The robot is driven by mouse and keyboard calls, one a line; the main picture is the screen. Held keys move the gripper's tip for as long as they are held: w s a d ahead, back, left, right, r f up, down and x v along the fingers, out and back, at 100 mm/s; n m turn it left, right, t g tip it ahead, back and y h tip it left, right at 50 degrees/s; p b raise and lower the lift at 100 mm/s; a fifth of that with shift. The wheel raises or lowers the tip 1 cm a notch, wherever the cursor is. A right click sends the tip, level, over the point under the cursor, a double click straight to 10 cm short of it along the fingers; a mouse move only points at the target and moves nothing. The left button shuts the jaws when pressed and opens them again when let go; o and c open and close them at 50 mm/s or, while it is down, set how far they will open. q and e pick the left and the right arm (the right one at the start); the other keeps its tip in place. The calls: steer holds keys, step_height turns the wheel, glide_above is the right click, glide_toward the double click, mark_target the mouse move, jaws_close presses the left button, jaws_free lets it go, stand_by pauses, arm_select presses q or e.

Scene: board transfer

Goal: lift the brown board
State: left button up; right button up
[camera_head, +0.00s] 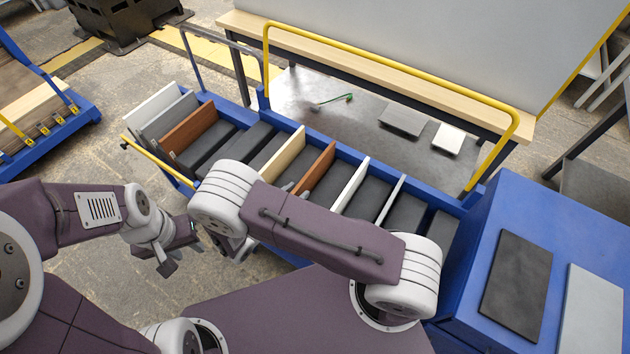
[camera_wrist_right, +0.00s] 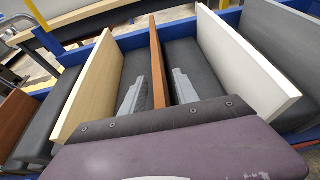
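A brown board (camera_head: 315,170) stands upright in the blue cart between a light wood board and a white board. It also shows in the right wrist view (camera_wrist_right: 156,55). A second brown board (camera_head: 188,128) stands further left in the cart. My right gripper (camera_wrist_right: 160,82) is open, with one grey finger on each side of the first brown board and gaps on both sides. In the head view my right arm mostly hides this gripper. My left gripper (camera_head: 168,258) hangs in front of the cart, away from the boards; its finger opening is unclear.
The light wood board (camera_head: 282,154) and white board (camera_head: 350,185) stand close beside the brown one, with dark grey pads between. The cart (camera_head: 225,105) has yellow rails. A blue cabinet (camera_head: 470,300) stands at right with a dark panel (camera_head: 515,285) on top.

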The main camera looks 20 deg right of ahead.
steer(key=shift+x, duration=1.15)
steer(key=shift+s+a+r, duration=0.15)
steer(key=shift+s+a, duration=0.1)
steer(key=shift+c, duration=1.2)
steer(key=shift+s+a+r, duration=0.15)
steer(key=shift+s+a, duration=0.1)
jaws_close()
steer(key=shift+w, duration=0.1)
steer(key=shift+d, duration=0.1)
